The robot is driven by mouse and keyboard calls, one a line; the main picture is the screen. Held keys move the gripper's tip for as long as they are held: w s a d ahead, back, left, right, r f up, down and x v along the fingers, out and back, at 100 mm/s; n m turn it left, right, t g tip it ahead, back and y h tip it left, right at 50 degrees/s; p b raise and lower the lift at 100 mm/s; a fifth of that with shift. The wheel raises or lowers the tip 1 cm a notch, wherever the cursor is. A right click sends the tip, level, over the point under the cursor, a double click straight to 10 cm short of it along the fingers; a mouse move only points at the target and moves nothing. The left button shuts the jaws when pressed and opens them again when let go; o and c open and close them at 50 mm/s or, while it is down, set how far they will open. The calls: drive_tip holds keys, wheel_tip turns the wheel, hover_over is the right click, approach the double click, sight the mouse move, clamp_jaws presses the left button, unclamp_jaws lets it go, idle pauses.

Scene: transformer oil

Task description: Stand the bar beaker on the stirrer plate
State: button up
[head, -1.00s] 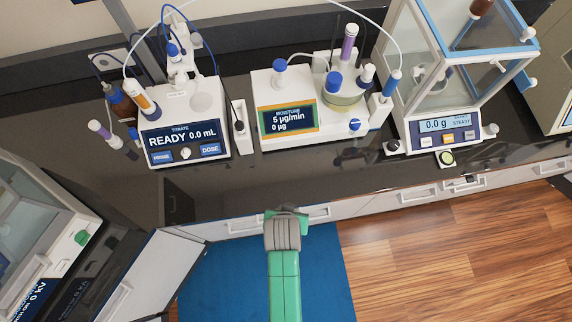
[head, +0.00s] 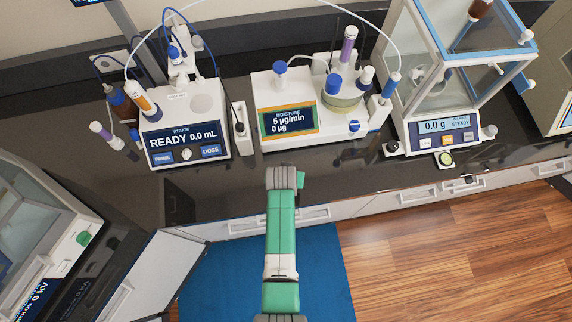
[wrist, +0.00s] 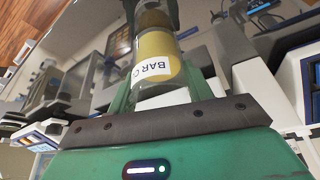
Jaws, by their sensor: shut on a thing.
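The bar beaker (wrist: 157,72) is a clear vessel with yellowish contents and a white label reading "BAR" and part of another letter. In the wrist view my gripper (wrist: 152,20) is shut on it, with a finger on each side. In the head view my arm reaches over the bench's front edge, and its own links hide the gripper and beaker. A pale round disc, seemingly the stirrer plate (head: 202,103), lies on top of the titrator (head: 187,128) at its right side. It looks bare, and my arm is in front of it and to its right.
The moisture unit (head: 290,122) stands right of the titrator, with a glass vessel and bottles on it. A balance (head: 443,130) is farther right. A tube arches over the titrator and moisture unit. Dark bench top (head: 225,180) is clear in front of them.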

drive_tip(key=shift+f, duration=0.2)
drive_tip(key=o, duration=1.1)
drive_tip(key=v, duration=0.8)
drive_tip(key=shift+w+a, duration=0.15)
drive_tip(key=shift+a, duration=0.2)
